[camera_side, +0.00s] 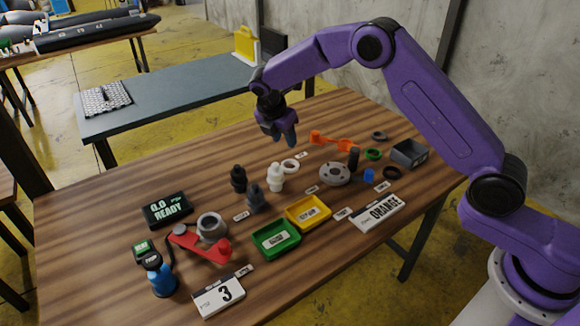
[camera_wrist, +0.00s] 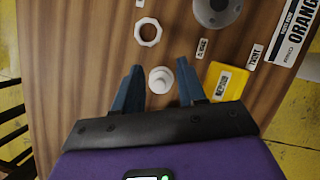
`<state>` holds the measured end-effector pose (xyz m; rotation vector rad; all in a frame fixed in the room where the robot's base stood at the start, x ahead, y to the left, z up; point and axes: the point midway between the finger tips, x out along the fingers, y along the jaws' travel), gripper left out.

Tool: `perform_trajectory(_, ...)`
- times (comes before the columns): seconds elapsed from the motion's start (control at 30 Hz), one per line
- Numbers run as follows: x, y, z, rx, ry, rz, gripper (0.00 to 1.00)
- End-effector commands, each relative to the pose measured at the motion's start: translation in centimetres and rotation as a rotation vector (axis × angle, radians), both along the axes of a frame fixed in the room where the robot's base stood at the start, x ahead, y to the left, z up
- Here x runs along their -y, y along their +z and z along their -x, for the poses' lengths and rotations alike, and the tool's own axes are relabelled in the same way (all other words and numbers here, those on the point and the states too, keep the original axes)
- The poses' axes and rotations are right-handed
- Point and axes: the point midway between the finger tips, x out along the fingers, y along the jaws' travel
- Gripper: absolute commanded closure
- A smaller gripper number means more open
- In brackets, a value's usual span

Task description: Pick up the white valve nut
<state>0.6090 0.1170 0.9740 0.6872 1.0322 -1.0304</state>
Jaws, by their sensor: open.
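The white valve nut (camera_side: 290,166) is a flat ring lying on the wooden table (camera_side: 110,215), just behind and right of a white valve body (camera_side: 276,178). In the wrist view the nut (camera_wrist: 148,32) is an angular ring with an open centre, beyond my fingertips. My gripper (camera_side: 284,138) points down above the table, with its dark blue fingers apart and nothing held. In the wrist view the round white valve body (camera_wrist: 160,80) appears between the fingers of my gripper (camera_wrist: 157,70), seen from above. The nut is clear of both fingers.
A black valve (camera_side: 238,179) and a grey valve (camera_side: 257,199) stand near the white one. A grey flange (camera_side: 334,174) lies right of the nut. Yellow (camera_side: 308,212) and green (camera_side: 276,240) trays sit nearer the front. An orange wrench-like tool (camera_side: 333,141) lies behind.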

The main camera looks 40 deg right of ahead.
Motion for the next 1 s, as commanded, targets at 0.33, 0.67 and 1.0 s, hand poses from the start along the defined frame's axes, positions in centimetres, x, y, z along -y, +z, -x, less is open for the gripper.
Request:
perform_trajectory(0.33, 2.5, -6.3, -0.9, -0.004, -0.004, 0.000, 0.59)
perform_trajectory(0.67, 3.6, -9.3, -1.5, 0.000, -0.004, -0.001, 0.59)
perform_trajectory(1.0, 5.2, -12.7, -2.6, -0.003, -0.004, 0.000, 0.59)
